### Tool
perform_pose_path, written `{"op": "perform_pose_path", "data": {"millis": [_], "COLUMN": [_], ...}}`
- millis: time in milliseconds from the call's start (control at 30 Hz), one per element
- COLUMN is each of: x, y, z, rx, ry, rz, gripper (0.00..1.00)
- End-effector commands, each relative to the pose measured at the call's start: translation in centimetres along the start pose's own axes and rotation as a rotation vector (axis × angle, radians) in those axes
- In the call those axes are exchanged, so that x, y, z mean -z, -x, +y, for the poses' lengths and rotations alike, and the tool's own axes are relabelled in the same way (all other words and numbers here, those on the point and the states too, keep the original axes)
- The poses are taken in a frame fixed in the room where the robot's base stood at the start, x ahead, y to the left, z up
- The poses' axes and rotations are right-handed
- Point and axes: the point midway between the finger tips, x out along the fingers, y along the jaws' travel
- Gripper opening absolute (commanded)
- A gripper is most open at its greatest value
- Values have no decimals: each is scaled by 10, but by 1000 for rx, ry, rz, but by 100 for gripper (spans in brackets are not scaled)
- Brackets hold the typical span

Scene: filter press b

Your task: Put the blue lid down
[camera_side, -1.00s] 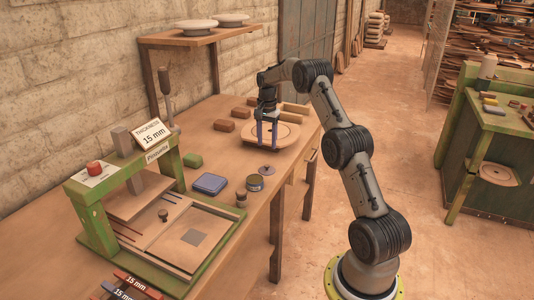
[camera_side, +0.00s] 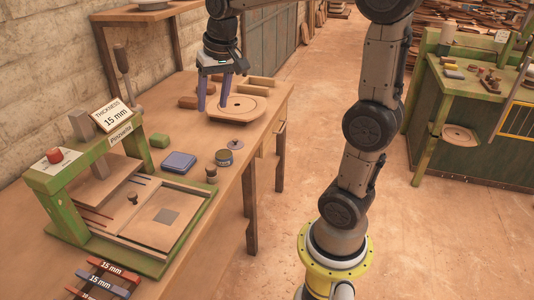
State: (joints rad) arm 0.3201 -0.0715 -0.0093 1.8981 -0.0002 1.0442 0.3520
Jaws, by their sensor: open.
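My gripper (camera_side: 213,106) points down with its two blue-violet fingers apart, and nothing shows between them. It is over or just beside the round wooden board (camera_side: 242,103) near the back of the workbench; I cannot tell its exact height. A flat blue square piece with rounded corners (camera_side: 178,163) lies on the bench, well in front of my gripper and apart from it. It looks like a lid or a closed tin; I cannot tell which. A small round tin (camera_side: 224,157) stands to its right.
The green press (camera_side: 92,150) with its wooden plates stands at the front left. A green block (camera_side: 159,140), a dark disc (camera_side: 236,145) and a small wooden peg (camera_side: 211,174) are near the blue piece. Wooden blocks (camera_side: 188,102) lie behind.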

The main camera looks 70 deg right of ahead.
Motion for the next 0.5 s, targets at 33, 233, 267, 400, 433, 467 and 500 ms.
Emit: {"op": "perform_pose_path", "data": {"millis": [33,233,267,400,433,467,500], "x": [-25,-115,-127,-172,-179,-185,-192], "y": [11,26,26,21,20,18,16], "z": [-4,-3,-1,10,11,13,16], "rx": [20,86,95,131,137,142,148], "ry": [72,346,384,533,558,579,602], "rz": [22,97,108,153,160,166,174], "gripper": [55,55,55,55,55,55,55]}}
